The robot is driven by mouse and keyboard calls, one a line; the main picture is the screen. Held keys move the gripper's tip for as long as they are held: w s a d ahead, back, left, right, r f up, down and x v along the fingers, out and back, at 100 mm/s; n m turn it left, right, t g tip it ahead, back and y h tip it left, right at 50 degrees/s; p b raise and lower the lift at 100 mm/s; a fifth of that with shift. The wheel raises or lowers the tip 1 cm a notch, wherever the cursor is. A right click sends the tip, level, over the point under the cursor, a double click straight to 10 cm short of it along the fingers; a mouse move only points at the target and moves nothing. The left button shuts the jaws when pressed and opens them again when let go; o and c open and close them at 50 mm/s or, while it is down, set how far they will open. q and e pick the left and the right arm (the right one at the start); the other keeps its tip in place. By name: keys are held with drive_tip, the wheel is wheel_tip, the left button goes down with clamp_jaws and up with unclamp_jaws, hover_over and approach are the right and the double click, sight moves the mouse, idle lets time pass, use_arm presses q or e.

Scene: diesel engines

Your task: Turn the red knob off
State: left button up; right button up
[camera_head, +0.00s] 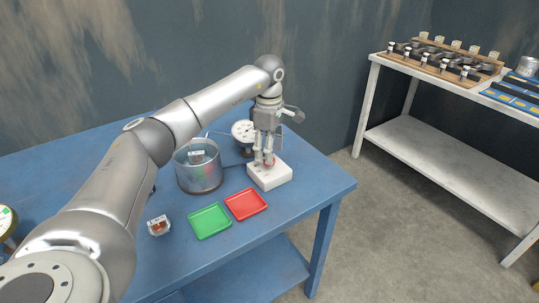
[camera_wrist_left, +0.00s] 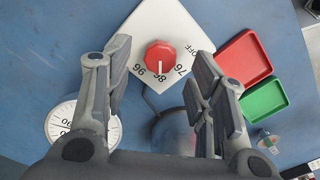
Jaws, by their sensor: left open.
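The red knob (camera_wrist_left: 161,56) sits on a white box (camera_wrist_left: 132,25) with dial marks; "OFF", "76", "86" and "96" show around it. The knob's white pointer line points toward the "86" mark. In the head view the white box (camera_head: 270,178) stands on the blue table, and the knob (camera_head: 270,161) is partly hidden by my fingers. My left gripper (camera_head: 264,160) is open and points down just above the knob. In the left wrist view the left gripper's fingers (camera_wrist_left: 160,75) are spread to either side of the knob, apart from it. My right gripper is not seen.
A glass pot (camera_head: 199,172) and a round gauge (camera_head: 243,132) stand near the box. A green tray (camera_head: 209,221), a red tray (camera_head: 246,204) and a small labelled item (camera_head: 158,226) lie on the blue table (camera_head: 290,215). A white workbench (camera_head: 440,120) with engine parts stands at right.

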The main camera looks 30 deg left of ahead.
use_arm(q)
wheel_tip(320, 180, down, 3)
drive_tip(key=shift+r, duration=0.2)
drive_tip(key=c, duration=0.8)
drive_tip(key=shift+c, duration=1.1)
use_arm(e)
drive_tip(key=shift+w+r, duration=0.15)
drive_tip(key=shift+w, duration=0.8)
